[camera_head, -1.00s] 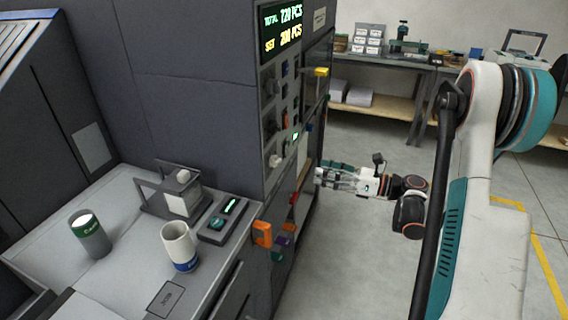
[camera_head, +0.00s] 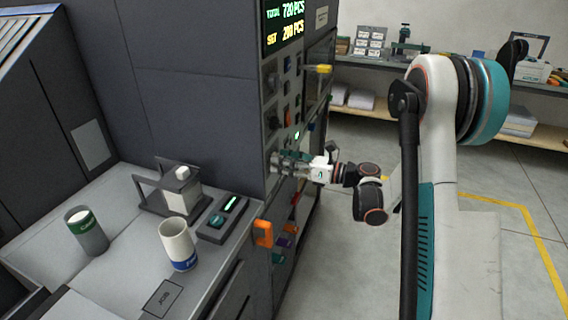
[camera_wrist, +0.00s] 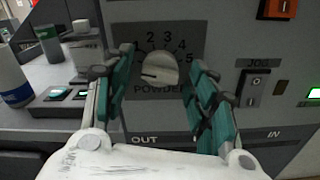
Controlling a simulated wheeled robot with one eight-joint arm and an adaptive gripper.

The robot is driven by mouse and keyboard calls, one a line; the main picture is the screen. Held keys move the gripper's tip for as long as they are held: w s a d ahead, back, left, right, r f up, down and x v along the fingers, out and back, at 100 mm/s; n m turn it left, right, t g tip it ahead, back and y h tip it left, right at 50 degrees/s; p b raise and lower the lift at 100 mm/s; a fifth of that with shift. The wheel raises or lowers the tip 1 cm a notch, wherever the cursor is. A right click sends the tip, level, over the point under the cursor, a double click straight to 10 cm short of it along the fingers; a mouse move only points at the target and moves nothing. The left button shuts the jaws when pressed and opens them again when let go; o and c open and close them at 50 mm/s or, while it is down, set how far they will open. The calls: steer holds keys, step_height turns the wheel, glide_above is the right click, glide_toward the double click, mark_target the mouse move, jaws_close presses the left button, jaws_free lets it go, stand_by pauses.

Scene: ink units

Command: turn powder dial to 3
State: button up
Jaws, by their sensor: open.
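The powder dial (camera_wrist: 160,69) is a pale round knob on a dark plate marked with numbers up to 5 and the word POWDER. Its dark pointer line lies toward the left, pointing left and slightly down, away from the 3 at the top. My gripper (camera_wrist: 162,58) is open, with one teal finger on each side of the dial and visible space between each finger and the knob. In the head view my gripper (camera_head: 276,160) is up at the machine's control panel and hides the dial.
An orange switch (camera_wrist: 277,9) and a JOG switch (camera_wrist: 257,88) sit to the right of the dial. A cup (camera_head: 178,246) and a green-topped can (camera_head: 87,232) stand on the side counter. An orange handle (camera_head: 263,233) juts out below my gripper.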

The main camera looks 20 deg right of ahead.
steer(key=c, duration=1.1)
steer(key=shift+m, duration=0.3)
steer(key=m+b, duration=0.3)
steer(key=m, duration=1.4)
steer(key=shift+r, duration=0.1)
